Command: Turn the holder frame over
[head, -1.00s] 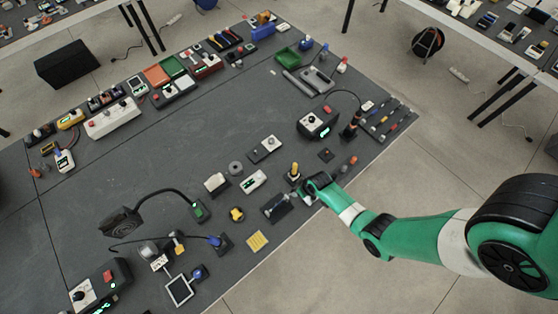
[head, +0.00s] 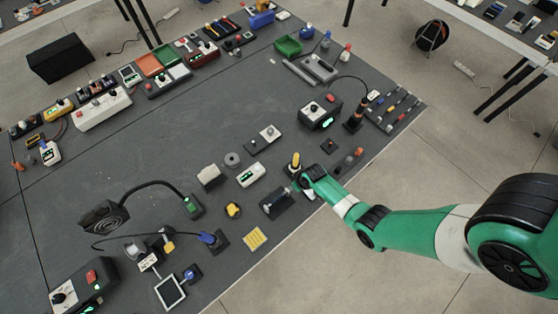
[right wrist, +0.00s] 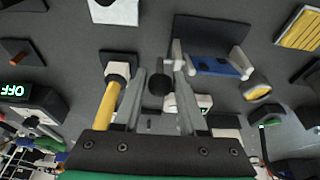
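The holder frame, which I take to be the dark flat panel (head: 276,204) with pale and blue parts, stands near the table's front edge. In the right wrist view its dark plate (right wrist: 212,36) lies ahead, with a pale upright and a blue strip beside it. A dark round knob (right wrist: 159,84) shows at the frame's near side. My right gripper (right wrist: 160,76) is open, its fingers on either side of the knob with a gap visible. In the head view the right gripper (head: 298,182) is at the frame's upper right end. My left gripper is not in view.
A yellow-handled tool in a dark stand (right wrist: 108,100) is close beside my left finger in the wrist view. A yellow ribbed pad (head: 255,239) and a white device with a display (head: 251,175) lie nearby. The table's middle is clear.

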